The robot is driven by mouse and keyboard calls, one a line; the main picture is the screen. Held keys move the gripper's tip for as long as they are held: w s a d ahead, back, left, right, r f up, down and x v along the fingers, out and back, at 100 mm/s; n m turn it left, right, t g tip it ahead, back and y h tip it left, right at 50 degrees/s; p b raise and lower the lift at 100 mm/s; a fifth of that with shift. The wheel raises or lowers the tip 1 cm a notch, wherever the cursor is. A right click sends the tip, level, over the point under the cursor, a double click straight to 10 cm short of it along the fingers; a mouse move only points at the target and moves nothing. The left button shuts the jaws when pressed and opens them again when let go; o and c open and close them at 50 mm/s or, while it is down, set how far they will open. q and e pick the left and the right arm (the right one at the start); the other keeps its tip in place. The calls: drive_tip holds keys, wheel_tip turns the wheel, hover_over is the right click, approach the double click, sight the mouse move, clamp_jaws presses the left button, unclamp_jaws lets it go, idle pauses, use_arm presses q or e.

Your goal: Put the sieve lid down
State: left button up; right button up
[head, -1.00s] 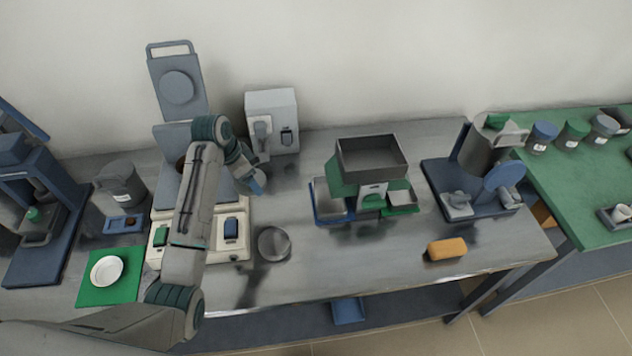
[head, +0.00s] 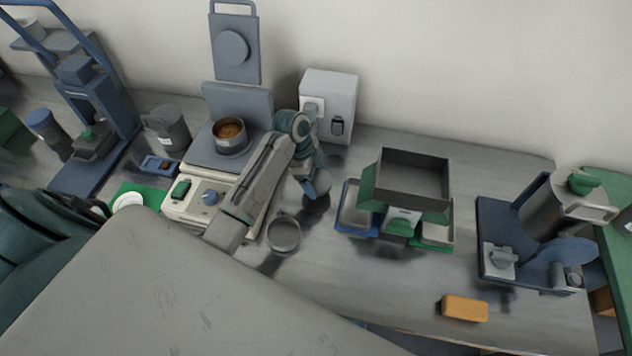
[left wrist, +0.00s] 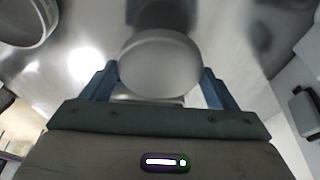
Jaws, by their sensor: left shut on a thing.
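The sieve lid (left wrist: 160,65) is a round grey disc between the blue fingers of my left gripper (left wrist: 160,85) in the left wrist view. In the head view my left gripper (head: 308,180) points down over the bench with the lid (head: 319,184) at its tips. The gripper is shut on the lid. Whether the lid touches the bench I cannot tell. An open grey sieve (head: 230,137) with brown material stands on the machine's blue-grey plate to the left. My right gripper is not in view.
A round grey pan (head: 284,236) stands just below the lid, and also shows in the left wrist view (left wrist: 24,22). A white-grey box (head: 330,92) stands behind. A grey hopper with trays (head: 408,183) is to the right. Bare bench lies around an orange block (head: 464,308).

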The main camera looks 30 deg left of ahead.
sight(314, 183)
use_arm(q)
wheel_tip(314, 183, down, 3)
drive_tip(key=shift+f+p, duration=0.2)
drive_tip(key=shift+p, duration=0.2)
drive_tip(key=shift+f, duration=0.1)
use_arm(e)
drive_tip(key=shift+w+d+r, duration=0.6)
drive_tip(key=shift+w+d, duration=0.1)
use_arm(q)
drive_tip(key=shift+f, duration=0.1)
drive_tip(key=o, duration=0.9)
drive_tip(key=shift+o, duration=0.2)
drive_tip(key=shift+a+r, duration=0.1)
drive_tip(key=shift+r, duration=0.25)
drive_tip(key=b+v, duration=0.3)
drive_tip(key=v, duration=0.7)
drive_tip(key=shift+a+r+b, duration=0.1)
drive_tip(key=shift+r+b, duration=0.1)
drive_tip(key=shift+b, duration=0.1)
drive_tip(key=shift+a+r, duration=0.1)
drive_tip(key=shift+r, duration=0.4)
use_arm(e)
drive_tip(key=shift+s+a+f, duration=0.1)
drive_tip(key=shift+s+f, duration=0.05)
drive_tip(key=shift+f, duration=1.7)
